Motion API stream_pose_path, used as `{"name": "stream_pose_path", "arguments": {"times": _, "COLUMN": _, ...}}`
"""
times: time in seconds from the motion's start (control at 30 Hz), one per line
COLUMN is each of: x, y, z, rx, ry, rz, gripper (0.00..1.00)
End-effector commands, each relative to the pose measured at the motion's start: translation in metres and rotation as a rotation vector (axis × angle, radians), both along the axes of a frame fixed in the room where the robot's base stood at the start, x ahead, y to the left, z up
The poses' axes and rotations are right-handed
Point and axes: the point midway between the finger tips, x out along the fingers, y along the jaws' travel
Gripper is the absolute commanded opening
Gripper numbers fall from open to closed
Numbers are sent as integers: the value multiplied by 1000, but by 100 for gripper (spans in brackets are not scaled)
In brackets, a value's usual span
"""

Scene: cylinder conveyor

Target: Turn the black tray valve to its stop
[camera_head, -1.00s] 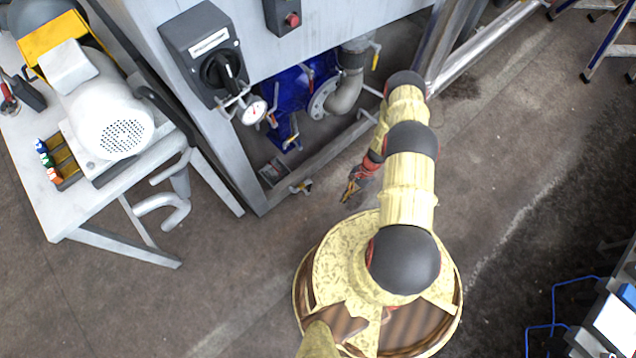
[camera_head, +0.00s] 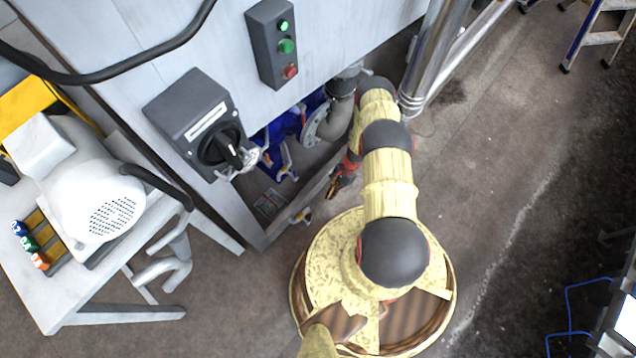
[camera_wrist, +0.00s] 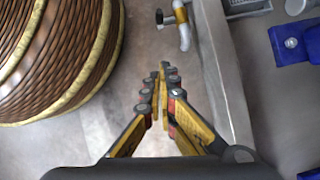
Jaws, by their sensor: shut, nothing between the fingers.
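A small valve (camera_head: 301,216) with a yellow part sits low on the frame's bottom edge in the head view. In the wrist view I see its black handle (camera_wrist: 160,17) and yellow collar (camera_wrist: 180,14) on a short pale bent pipe (camera_wrist: 184,38), at the top centre. My gripper (camera_head: 333,192) is low over the floor, to the right of and apart from the valve. In the wrist view my gripper (camera_wrist: 163,68) has its fingertips together and empty, pointing toward the valve with a gap between. The handle's turn angle is hard to tell.
The grey cabinet carries a black rotary switch (camera_head: 222,148) and a button box (camera_head: 277,45). A blue pump (camera_head: 290,135) stands inside the frame. A table with a white motor (camera_head: 80,190) stands left. A metal frame beam (camera_wrist: 222,75) runs close to my gripper's right.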

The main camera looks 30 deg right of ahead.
Motion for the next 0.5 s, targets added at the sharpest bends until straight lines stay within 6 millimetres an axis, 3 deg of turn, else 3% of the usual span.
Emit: {"name": "stream_pose_path", "arguments": {"times": 0.5, "x": -11, "y": 42, "z": -82, "rx": 2, "ry": 2, "rz": 2, "gripper": 0}}
